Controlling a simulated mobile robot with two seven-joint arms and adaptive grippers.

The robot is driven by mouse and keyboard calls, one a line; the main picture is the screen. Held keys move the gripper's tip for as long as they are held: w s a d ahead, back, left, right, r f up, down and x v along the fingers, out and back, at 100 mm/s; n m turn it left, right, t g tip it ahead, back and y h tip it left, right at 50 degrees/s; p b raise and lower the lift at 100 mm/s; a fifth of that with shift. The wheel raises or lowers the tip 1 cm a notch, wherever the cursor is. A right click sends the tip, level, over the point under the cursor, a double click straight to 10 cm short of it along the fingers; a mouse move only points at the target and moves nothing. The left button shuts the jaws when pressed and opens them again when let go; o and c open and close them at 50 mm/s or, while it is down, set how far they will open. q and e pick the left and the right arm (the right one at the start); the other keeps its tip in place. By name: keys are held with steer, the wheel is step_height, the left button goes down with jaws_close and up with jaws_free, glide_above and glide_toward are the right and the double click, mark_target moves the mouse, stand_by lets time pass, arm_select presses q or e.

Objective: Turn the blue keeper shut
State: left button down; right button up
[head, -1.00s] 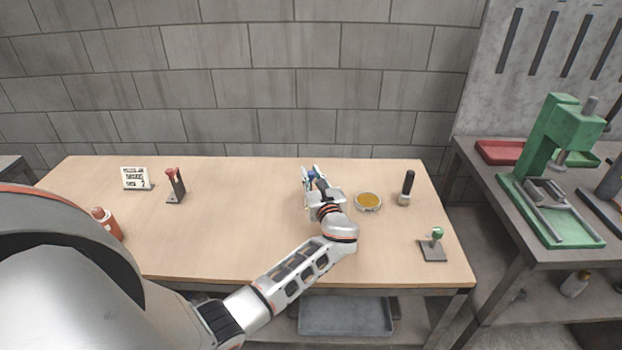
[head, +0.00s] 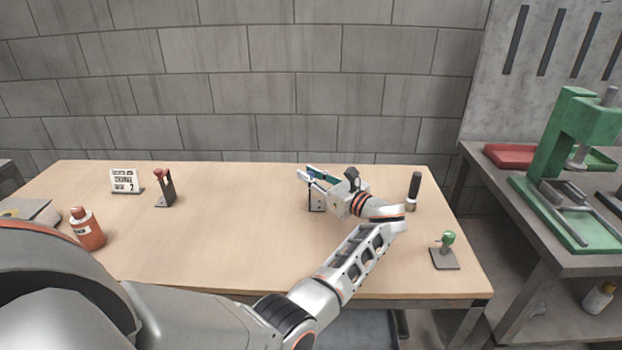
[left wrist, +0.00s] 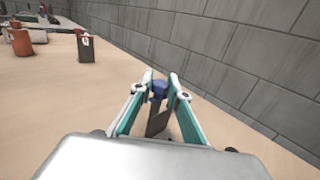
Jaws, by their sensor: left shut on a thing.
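The blue keeper (left wrist: 159,88) shows in the left wrist view between the fingertips of my left gripper (left wrist: 161,79), on top of a dark upright stand (left wrist: 158,120). My left gripper (head: 307,173) is shut on the keeper. In the head view its fingers point left and back and hide the keeper; part of the stand (head: 317,199) shows below them. How far the keeper is turned cannot be told. My right gripper is not in view.
A red-topped stand (head: 165,189), a sign (head: 124,181) and an orange bottle (head: 88,230) are at the left. A black-handled tool (head: 413,190) and a green-knobbed stand (head: 445,250) are at the right. The table middle (head: 230,225) is clear.

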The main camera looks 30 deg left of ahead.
arm_select(q)
steer(key=c, duration=1.9)
jaws_free()
steer(key=shift+a, duration=0.1)
steer(key=v, duration=0.7)
steer(key=shift+d, duration=0.3)
